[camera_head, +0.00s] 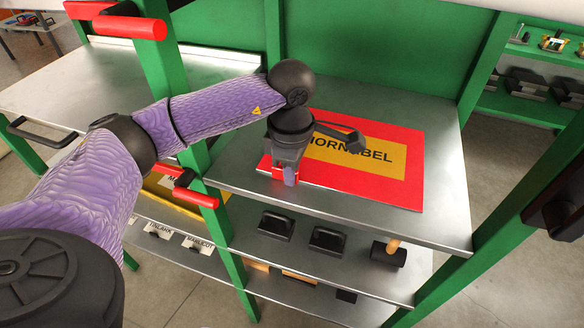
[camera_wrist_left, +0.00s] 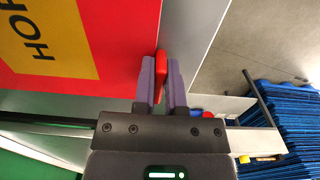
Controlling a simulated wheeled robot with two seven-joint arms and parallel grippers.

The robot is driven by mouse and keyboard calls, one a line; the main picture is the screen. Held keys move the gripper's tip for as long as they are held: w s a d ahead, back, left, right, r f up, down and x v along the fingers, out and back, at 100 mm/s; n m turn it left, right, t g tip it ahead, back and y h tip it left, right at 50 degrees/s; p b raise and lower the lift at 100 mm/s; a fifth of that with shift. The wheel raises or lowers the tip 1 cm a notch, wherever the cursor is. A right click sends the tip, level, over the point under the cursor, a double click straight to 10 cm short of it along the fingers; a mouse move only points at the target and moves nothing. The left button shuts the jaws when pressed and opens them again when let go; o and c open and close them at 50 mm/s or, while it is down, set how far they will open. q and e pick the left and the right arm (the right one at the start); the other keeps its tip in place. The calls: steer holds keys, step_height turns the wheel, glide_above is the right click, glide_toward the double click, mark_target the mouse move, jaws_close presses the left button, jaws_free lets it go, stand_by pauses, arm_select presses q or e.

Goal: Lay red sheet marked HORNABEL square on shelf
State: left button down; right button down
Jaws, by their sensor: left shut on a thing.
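The red sheet (camera_head: 390,184) lies flat on the upper metal shelf (camera_head: 440,160). Its yellow label (camera_head: 385,160) reads HORNABEL, with the first letter partly covered by my arm in the head view. In the left wrist view the red sheet (camera_wrist_left: 110,30) shows part of the label. My left gripper (camera_head: 288,176) is at the sheet's front left corner, near the shelf's front edge. In the left wrist view its fingers (camera_wrist_left: 162,85) are shut on a narrow red piece at the sheet's edge; whether it is part of the sheet I cannot tell. My right gripper is not in view.
Green posts (camera_head: 540,190) frame the shelf. Black blocks (camera_head: 276,225) and a wooden-handled mallet (camera_head: 388,254) sit on the shelf below. Red bars (camera_head: 125,28) stick out on the left, by a metal table (camera_head: 75,80). Bare shelf shows right of the sheet.

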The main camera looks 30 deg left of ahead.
arm_select(q)
steer(key=c, duration=0.7)
jaws_free()
step_height(320, 180, up, 8)
steer(key=shift+f+p, duration=0.15)
steer(key=shift+p, duration=0.2)
